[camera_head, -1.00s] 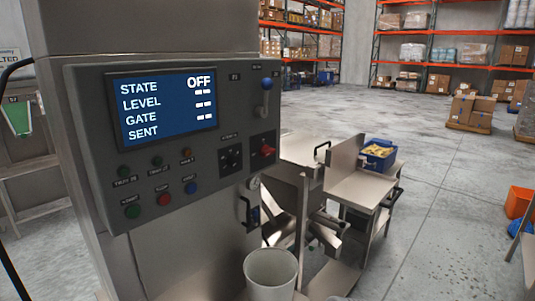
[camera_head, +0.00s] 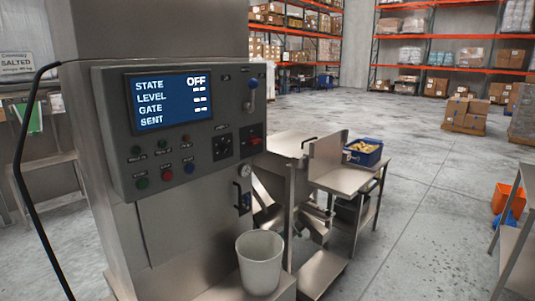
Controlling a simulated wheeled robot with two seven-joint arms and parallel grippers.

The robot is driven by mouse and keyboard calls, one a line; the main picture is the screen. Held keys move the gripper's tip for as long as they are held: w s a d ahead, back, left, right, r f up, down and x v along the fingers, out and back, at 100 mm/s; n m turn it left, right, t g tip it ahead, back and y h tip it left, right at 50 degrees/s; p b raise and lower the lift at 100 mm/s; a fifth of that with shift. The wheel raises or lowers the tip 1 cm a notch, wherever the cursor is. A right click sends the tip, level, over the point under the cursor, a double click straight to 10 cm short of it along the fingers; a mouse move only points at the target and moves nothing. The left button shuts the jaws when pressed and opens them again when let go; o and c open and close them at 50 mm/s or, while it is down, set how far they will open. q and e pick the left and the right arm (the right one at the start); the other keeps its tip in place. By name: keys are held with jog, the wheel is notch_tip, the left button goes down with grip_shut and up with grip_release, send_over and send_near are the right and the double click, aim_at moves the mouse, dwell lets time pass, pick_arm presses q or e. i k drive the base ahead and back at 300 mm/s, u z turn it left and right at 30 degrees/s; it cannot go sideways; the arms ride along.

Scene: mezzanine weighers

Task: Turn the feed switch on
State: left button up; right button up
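The grey control panel (camera_head: 207,160) is fixed to the steel cabinet at the left of the view. Its blue screen (camera_head: 169,100) reads STATE OFF, LEVEL, GATE and SENT, with dashes beside LEVEL and GATE. A red switch (camera_head: 255,141) sits at the panel's lower right, beside a black rotary knob (camera_head: 222,147). A blue-topped lever (camera_head: 252,93) is above them. The labels are too small to read, so I cannot tell which control is the feed switch. Neither gripper is in view.
A pale bucket (camera_head: 260,262) stands on a ledge below the panel. Steel tables (camera_head: 343,181) with a blue crate (camera_head: 363,158) stand to the right. A black cable (camera_head: 27,165) hangs at left. Another steel table (camera_head: 516,245) is at the right edge. Floor between is clear.

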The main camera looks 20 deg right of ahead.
aim_at(253, 140)
jog(key=u, duration=0.2)
jog(key=k, duration=0.4)
jog(key=z, duration=1.25)
jog(key=i, duration=1.05)
jog(key=u, duration=0.55)
jog(key=i, duration=0.8)
jog(key=u, duration=0.8)
